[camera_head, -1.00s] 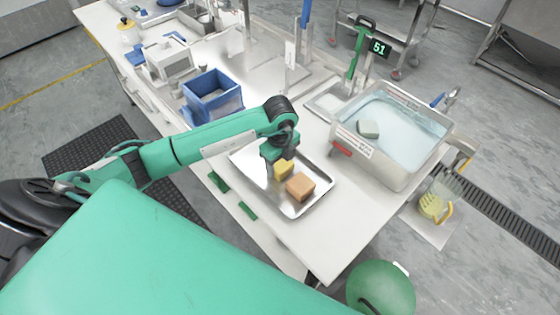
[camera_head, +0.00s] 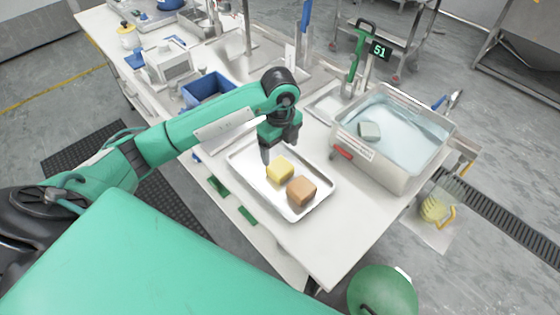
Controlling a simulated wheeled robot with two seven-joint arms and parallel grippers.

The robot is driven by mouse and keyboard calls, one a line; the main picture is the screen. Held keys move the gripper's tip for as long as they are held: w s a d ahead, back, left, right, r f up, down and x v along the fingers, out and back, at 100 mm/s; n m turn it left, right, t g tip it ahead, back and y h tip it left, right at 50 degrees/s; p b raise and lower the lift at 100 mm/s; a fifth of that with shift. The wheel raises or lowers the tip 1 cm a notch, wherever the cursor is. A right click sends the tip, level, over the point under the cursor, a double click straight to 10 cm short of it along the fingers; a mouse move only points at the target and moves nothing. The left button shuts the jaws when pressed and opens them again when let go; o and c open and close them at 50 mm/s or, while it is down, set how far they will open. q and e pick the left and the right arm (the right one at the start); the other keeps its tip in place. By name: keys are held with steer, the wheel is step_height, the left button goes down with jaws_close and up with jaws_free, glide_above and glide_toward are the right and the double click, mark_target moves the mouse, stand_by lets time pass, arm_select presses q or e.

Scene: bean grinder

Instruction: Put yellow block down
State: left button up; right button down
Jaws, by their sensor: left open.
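The yellow block (camera_head: 280,171) rests on the silver metal tray (camera_head: 305,212). An orange-brown block (camera_head: 301,191) lies on the same tray, just to the right and nearer to me. My left gripper (camera_head: 281,151) is open and empty, above the far side of the yellow block, with its fingers apart and pointing down. It looks clear of the block, though the exact gap is hard to judge. My right gripper is not in view.
A blue bin (camera_head: 207,88) is behind my left arm. The white table (camera_head: 335,240) is bare near its front corner.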

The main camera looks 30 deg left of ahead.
arm_select(q)
step_height(320, 180, up, 4)
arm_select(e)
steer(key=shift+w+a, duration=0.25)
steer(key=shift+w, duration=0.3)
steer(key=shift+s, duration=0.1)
